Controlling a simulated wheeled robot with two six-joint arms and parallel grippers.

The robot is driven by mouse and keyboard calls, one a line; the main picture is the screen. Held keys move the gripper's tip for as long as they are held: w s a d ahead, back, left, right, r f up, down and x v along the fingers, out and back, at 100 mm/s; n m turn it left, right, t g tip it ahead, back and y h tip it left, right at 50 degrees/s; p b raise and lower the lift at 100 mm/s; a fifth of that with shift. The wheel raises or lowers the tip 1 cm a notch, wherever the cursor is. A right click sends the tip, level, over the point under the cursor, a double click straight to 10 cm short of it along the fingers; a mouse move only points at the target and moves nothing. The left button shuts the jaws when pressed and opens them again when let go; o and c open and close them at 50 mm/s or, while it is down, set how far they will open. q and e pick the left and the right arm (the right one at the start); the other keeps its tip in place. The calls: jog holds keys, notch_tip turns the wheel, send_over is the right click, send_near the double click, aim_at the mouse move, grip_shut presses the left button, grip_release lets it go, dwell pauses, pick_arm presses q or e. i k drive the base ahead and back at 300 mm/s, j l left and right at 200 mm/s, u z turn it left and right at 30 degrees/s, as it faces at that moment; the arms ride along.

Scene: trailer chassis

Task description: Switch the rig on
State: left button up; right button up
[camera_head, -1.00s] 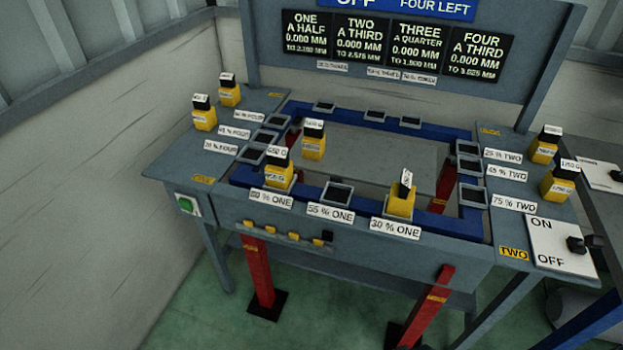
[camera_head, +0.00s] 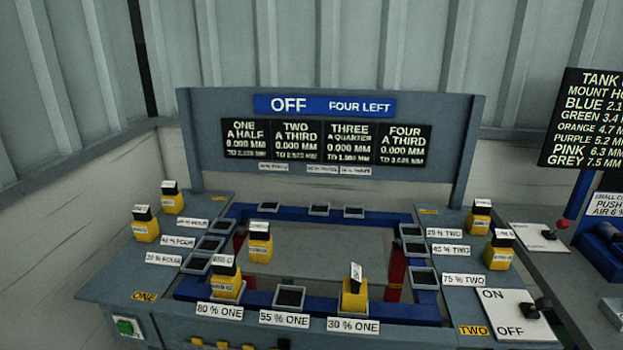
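The rig (camera_head: 250,325) is a grey bench with a blue frame and labelled square sockets. Its display board (camera_head: 330,105) reads OFF and FOUR LEFT, with 0.000 MM on all four panels. A white ON/OFF plate (camera_head: 497,311) lies at the bench's right front corner. It carries a dark switch lever (camera_head: 537,308) at its right edge, between the ON and OFF words in height; I cannot tell its exact position. A green button (camera_head: 127,327) sits on the left front face. Neither of my grippers is in view.
Yellow blocks with black tops stand on the bench, including one at 80 % ONE (camera_head: 226,281) and one at 30 % ONE (camera_head: 354,292). A second table at the right holds a red-knobbed lever (camera_head: 559,226) and a blue device (camera_head: 603,248). A dark tank sign (camera_head: 588,120) stands above it.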

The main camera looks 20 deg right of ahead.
aim_at(540, 305)
jog(key=k+l+z, duration=0.15)
jog(key=z, duration=1.9)
